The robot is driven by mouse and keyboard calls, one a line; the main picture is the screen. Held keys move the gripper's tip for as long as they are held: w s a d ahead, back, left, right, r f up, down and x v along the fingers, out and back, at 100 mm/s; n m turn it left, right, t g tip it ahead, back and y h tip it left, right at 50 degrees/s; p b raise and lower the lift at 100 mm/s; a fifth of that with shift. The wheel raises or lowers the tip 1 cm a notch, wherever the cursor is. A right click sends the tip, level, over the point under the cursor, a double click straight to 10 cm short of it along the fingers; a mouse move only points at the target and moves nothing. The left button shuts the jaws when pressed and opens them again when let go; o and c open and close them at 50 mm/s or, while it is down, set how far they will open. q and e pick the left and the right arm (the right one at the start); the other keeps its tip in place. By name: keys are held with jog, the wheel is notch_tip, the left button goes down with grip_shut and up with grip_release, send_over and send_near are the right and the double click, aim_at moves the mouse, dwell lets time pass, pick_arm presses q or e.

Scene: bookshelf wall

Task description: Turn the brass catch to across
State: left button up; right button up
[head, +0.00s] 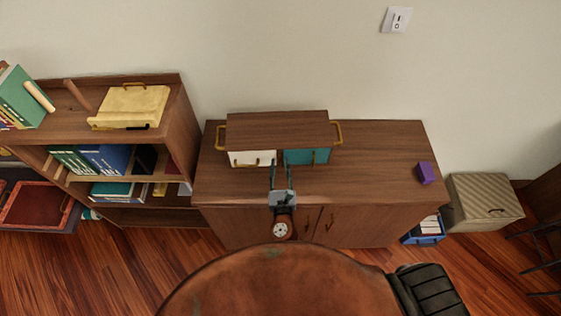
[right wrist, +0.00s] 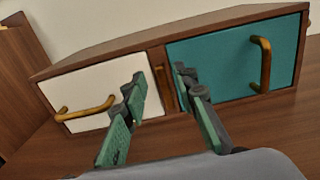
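A wooden box cabinet (head: 278,130) stands on the sideboard, with a white front (right wrist: 98,95) on the left and a teal front (right wrist: 235,62) on the right. In the right wrist view a small brass catch (right wrist: 168,80) is on the wooden post between the two fronts. It looks roughly upright, in line with the post, and is partly hidden by my fingers. My right gripper (head: 281,167) is in front of the post. In the right wrist view the gripper (right wrist: 159,78) is open, with a fingertip on each side of the catch; contact is unclear. My left gripper is out of view.
Brass handles (right wrist: 88,110) stick out from both fronts, near my fingers. The sideboard top (head: 375,160) is mostly clear, with a purple block (head: 425,173) at its right. A bookshelf (head: 180,125) stands on the left, a striped box (head: 484,202) on the right.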

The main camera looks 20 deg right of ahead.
jog(key=shift+x, duration=0.8)
jog(key=shift+c, duration=0.4)
grip_shut()
